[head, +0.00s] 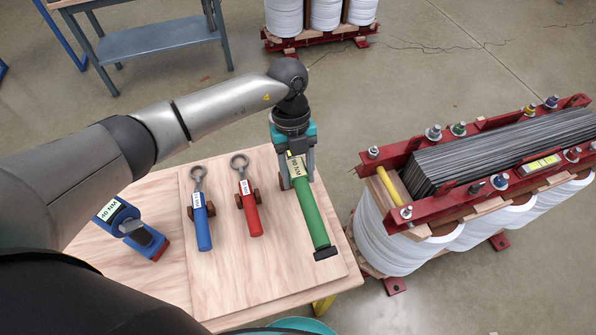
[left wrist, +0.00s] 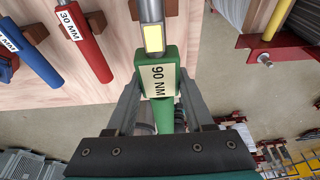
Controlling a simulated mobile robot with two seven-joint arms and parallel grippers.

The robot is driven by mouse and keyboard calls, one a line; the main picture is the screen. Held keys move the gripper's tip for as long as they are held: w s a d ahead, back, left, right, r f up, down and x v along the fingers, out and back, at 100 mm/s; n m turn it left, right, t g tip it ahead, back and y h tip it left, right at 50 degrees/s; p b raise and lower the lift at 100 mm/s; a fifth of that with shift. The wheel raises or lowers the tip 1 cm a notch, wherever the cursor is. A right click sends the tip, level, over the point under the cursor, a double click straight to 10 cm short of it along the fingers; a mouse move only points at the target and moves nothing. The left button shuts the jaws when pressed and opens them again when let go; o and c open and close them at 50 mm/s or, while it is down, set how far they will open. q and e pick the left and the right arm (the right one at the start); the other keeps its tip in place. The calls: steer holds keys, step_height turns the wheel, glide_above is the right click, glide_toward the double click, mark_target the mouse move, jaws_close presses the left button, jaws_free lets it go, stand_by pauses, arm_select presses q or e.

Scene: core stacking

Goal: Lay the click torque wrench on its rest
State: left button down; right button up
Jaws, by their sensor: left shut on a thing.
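The green-handled torque wrench (head: 312,216), marked 90 NM, slants over the right side of the wooden board. My left gripper (head: 295,168) is shut on it near the label, at the upper end of the handle. In the left wrist view the green handle (left wrist: 158,82) sits between the two fingers of my left gripper (left wrist: 160,92), with the metal shaft running away at the top. A brown rest (left wrist: 168,8) shows partly behind the shaft. I cannot tell whether the wrench touches the rest or board. My right gripper is not in view.
A blue wrench (head: 201,222) and a red wrench (head: 249,209) lie left of the green one on the board (head: 228,279). A blue tool (head: 130,228) marked 40 NM stands farther left. A transformer core (head: 490,150) with white coils stands close to the right.

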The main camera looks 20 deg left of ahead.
arm_select(q)
steer(key=shift+d+r, duration=0.1)
stand_by(0.4)
steer(key=shift+s+p, duration=0.1)
steer(key=shift+p, duration=0.2)
steer(key=b, duration=0.5)
glide_above(298, 204)
steer(key=shift+d+f, duration=0.1)
steer(key=shift+f, duration=3.25)
steer(key=shift+c, duration=1)
jaws_free()
steer(key=shift+s, duration=0.1)
steer(key=p+v, duration=0.2)
steer(key=v, duration=1.3)
steer(key=shift+r, duration=0.15)
